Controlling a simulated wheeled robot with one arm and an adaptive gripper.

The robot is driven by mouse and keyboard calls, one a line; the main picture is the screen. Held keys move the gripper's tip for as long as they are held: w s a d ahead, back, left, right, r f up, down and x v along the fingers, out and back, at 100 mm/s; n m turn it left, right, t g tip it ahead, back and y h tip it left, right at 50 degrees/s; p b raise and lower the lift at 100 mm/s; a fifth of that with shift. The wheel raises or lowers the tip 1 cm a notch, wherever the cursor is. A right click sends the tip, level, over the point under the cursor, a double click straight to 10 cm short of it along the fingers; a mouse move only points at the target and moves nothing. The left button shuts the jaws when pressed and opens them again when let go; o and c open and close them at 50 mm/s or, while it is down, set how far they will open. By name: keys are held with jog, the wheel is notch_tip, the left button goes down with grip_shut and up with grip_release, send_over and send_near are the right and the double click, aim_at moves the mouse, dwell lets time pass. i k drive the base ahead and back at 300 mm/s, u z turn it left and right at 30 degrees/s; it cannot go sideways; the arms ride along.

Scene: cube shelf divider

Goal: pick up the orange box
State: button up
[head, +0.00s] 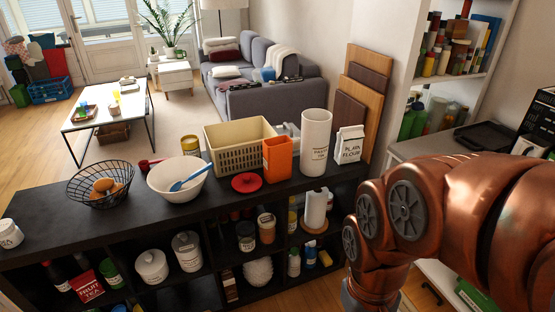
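The orange box (277,159) is an upright, open-topped container on top of the black cube shelf (124,224). It stands in front of the right end of a cream slatted basket (233,151), with a red round lid (247,183) at its lower left. A tall white canister (315,143) stands just to its right. My copper-coloured arm fills the right side of the head view, and its end runs out of the bottom edge. My gripper is not in view.
A white bowl (166,184) with a blue spoon (189,177) and a black wire basket (85,186) stand to the left on the shelf top. A flour bag (349,145) and leaning wooden boards (366,84) are at the right end. The cubes below hold jars.

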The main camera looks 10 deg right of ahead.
aim_at(278, 151)
jog(key=z, duration=0.9)
jog(key=i, duration=1.55)
jog(key=u, duration=3.15)
